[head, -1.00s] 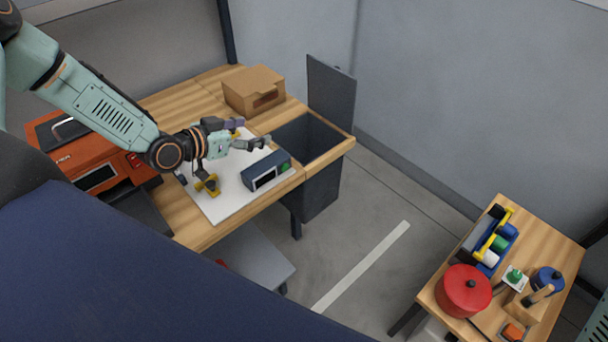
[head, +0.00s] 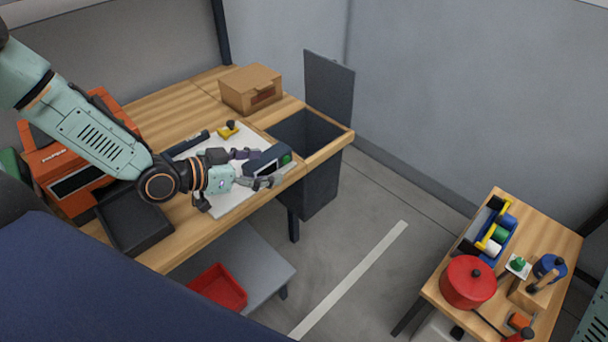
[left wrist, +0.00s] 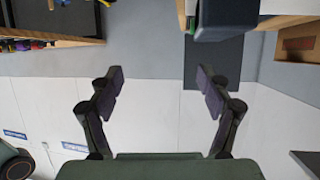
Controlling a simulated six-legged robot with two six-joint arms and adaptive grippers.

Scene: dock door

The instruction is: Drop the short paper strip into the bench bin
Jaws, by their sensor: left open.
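The bench bin (head: 318,185) is a dark grey box at the right end of the wooden bench, its lid standing up behind the open mouth (head: 308,135). My left gripper (head: 260,168) is open above the white mat (head: 232,208), by a blue-grey device with a green knob (head: 272,153), left of the bin. In the left wrist view the gripper (left wrist: 160,82) has its fingers wide apart with nothing seen between them. I cannot make out the short paper strip in either view. My right gripper is out of view.
A cardboard box (head: 251,90) stands behind the mat. A yellow item with a black knob (head: 228,130) and a dark bar (head: 190,144) lie left of the device. An orange printer (head: 68,175) and black tray (head: 135,218) are further left. A side table (head: 448,290) stands right.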

